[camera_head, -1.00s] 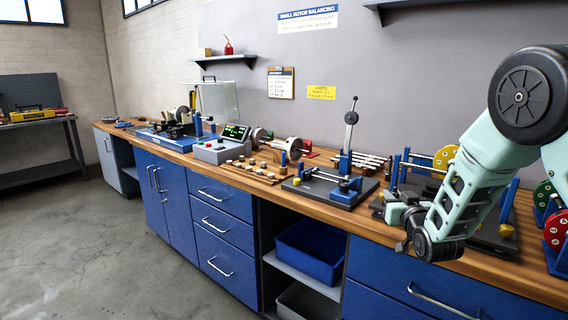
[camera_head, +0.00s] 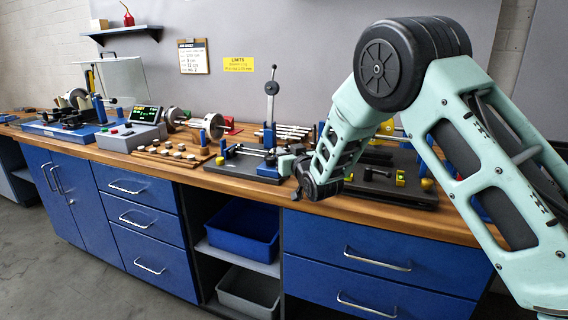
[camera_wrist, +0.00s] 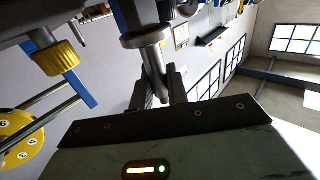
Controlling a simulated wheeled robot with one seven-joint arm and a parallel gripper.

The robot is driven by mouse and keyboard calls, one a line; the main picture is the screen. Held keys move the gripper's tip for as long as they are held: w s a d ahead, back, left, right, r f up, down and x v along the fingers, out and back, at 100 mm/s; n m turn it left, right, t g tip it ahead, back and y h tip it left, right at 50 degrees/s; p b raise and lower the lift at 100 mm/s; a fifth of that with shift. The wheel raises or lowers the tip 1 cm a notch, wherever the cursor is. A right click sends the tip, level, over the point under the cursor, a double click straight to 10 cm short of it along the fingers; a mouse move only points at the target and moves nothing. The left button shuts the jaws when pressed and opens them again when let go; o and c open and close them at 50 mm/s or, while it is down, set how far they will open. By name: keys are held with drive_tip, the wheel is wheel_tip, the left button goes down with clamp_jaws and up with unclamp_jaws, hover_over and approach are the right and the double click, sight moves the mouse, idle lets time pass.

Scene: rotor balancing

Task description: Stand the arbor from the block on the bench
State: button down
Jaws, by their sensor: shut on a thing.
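My gripper (camera_wrist: 158,88) is shut on a steel stepped shaft with a wide collar (camera_wrist: 145,40), which looks like the arbor. The two dark fingers press on its narrower end in the wrist view, and the collar sits just beyond them.
A dark plate with a tall lever (camera_head: 271,88) stands just left of my gripper. A wooden board with several small pieces (camera_head: 168,154) lies further left. A yellow numbered disc (camera_wrist: 16,127) and a yellow knob (camera_wrist: 58,58) are close in the wrist view. The front bench edge has a bare strip.

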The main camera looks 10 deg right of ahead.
drive_tip(key=shift+f, duration=1.75)
drive_tip(key=shift+f, duration=0.1)
drive_tip(key=shift+f, duration=0.1)
drive_tip(key=c, duration=1.4)
unclamp_jaws()
drive_tip(key=shift+o, duration=0.2)
